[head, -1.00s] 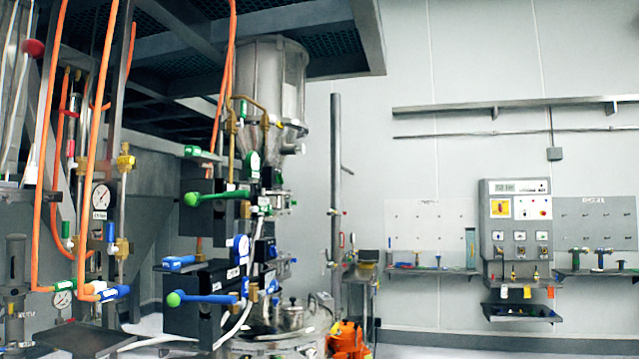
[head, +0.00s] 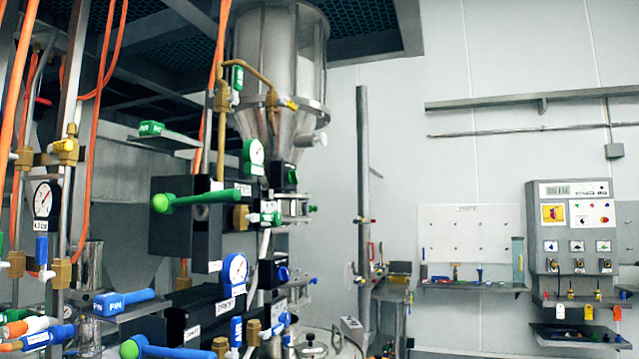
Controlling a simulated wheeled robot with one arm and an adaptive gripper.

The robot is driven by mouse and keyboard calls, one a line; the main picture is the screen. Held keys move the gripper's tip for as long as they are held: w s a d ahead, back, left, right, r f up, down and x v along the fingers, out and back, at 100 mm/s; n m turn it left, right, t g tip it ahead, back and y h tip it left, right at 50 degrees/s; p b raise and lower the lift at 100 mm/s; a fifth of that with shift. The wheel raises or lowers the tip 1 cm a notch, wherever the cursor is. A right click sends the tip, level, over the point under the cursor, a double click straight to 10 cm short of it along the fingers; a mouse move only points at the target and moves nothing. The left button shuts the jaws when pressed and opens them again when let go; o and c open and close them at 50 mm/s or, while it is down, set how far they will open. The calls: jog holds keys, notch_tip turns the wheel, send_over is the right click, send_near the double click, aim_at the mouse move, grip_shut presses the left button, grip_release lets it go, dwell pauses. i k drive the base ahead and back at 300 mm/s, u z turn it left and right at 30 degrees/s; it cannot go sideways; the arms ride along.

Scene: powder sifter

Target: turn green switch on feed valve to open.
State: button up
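A green lever with a round green knob (head: 207,199) sticks out level to the left from a dark box (head: 170,240) in the head view. Above and right of it is a green-rimmed gauge (head: 254,152). Below the metal hopper (head: 280,75), a small green switch (head: 291,176) shows on a dark valve body. A green-tipped handle (head: 311,209) sits on the clamped pipe just under it. Labels are too small to read, so I cannot tell which part is the feed valve's switch. My gripper is not in view.
A blue lever with a green knob (head: 160,349) and a blue-rimmed gauge (head: 235,269) sit lower down. Blue (head: 124,301) and green (head: 151,129) PIN blocks lie on shelves at left. Orange hoses hang at left. A control panel (head: 577,230) is on the right wall.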

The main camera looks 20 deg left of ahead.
aim_at(293, 178)
jog(key=u, duration=0.4)
jog(key=i, duration=0.8)
jog(key=u, duration=0.7)
